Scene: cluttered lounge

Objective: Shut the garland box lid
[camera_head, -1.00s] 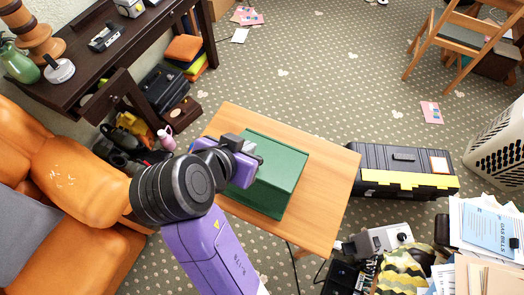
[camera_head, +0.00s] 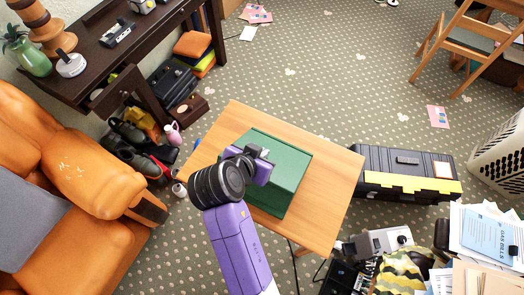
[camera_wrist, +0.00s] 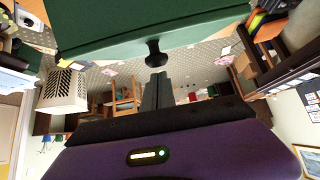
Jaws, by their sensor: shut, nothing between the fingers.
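The green garland box (camera_head: 290,165) stands on a small wooden table in the head view. Its top looks like a flat green panel there, and I cannot tell whether a gap is left under the lid. My purple gripper (camera_head: 264,153) is over the box's upper left part and hides some of it. In the wrist view, the box's green surface (camera_wrist: 200,30) fills the top, with a dark round knob (camera_wrist: 155,54) on it. My gripper's fingers (camera_wrist: 158,78) are shut and empty, with tips close to the knob; contact is unclear.
The wooden table (camera_head: 335,165) has bare surface right of the box. A black and yellow toolbox (camera_head: 405,175) stands right of it. An orange sofa (camera_head: 95,180) is at left, a dark desk (camera_head: 130,50) behind. Papers and clutter (camera_head: 470,250) fill the lower right.

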